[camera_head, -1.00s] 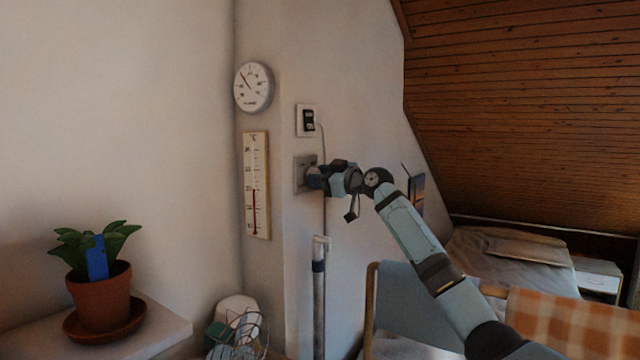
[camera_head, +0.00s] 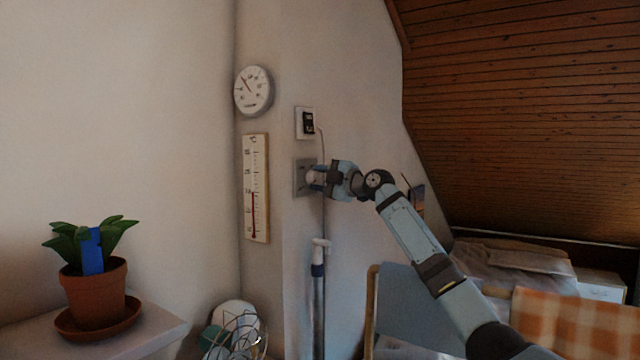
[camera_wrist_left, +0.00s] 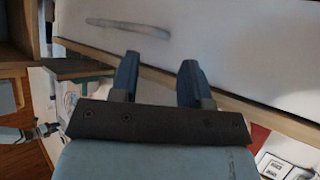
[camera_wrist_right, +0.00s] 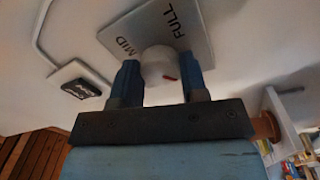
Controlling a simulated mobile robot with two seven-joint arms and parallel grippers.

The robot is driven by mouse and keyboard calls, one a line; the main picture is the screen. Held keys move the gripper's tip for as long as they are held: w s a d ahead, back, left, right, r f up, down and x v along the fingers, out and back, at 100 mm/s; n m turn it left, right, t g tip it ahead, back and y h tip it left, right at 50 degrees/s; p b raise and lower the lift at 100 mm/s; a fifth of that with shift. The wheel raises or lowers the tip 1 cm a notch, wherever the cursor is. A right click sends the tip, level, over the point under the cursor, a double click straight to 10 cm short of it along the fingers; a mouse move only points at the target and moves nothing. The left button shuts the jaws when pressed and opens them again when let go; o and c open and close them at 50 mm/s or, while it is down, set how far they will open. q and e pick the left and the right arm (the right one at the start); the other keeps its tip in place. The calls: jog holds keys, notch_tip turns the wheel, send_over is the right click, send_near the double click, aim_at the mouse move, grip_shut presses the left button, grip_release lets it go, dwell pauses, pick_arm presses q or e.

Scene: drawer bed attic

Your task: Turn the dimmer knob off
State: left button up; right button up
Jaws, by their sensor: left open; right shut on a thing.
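The dimmer knob (camera_wrist_right: 157,66) is round and pale with a red mark, on a grey plate (camera_wrist_right: 180,22) in the right wrist view. The plate reads MID and FULL; any other label is hidden. The red mark points towards the lower right, near one finger. My right gripper (camera_wrist_right: 158,72) is shut on the knob, a finger on each side. In the head view my right gripper (camera_head: 322,177) reaches the wall plate (camera_head: 301,178) from the right. My left gripper (camera_wrist_left: 158,75) is open and empty in the left wrist view, out of the head view.
A small dark-faced device (camera_head: 308,122) with a cable is above the plate. A thermometer (camera_head: 256,188) and a round dial (camera_head: 254,91) hang to the left. A pole (camera_head: 318,290) stands below. A potted plant (camera_head: 95,290) is at lower left.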

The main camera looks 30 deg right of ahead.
pick_arm(q)
jog(key=shift+f, duration=0.1)
pick_arm(e)
jog(key=shift+n, duration=0.6)
jog(key=o, duration=0.9)
jog(key=shift+r, duration=0.15)
